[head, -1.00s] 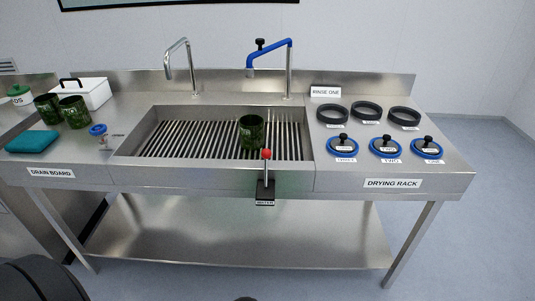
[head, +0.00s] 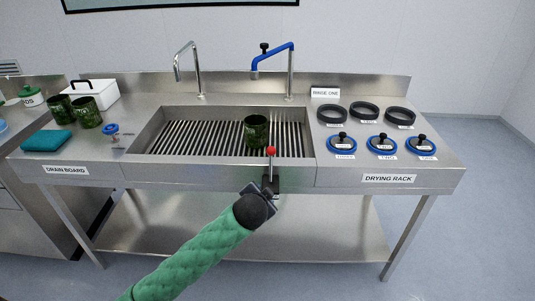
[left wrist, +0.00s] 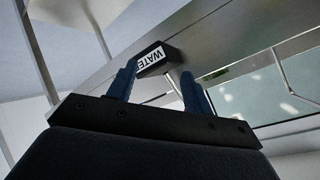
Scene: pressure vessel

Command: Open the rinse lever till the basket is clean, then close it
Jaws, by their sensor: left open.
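The rinse lever (head: 270,165), a thin stem with a red knob (head: 271,151), stands upright at the sink's front edge. Its dark base shows in the left wrist view as a block labelled WATER (left wrist: 158,58). The dark green basket (head: 256,131) stands on the sink's slatted grate, under the blue tap (head: 270,54). My left gripper (head: 268,188) is at the lever's base, just below the knob. In the left wrist view my left gripper (left wrist: 160,82) is open, and a pale rod shows between its fingers; contact cannot be told. My right gripper is out of view.
The drain board at left holds two green baskets (head: 74,109), a teal cloth (head: 46,141) and a white box (head: 93,96). The drying rack at right holds black rings (head: 365,110) and blue-rimmed lids (head: 382,145). The lower shelf (head: 230,230) is bare.

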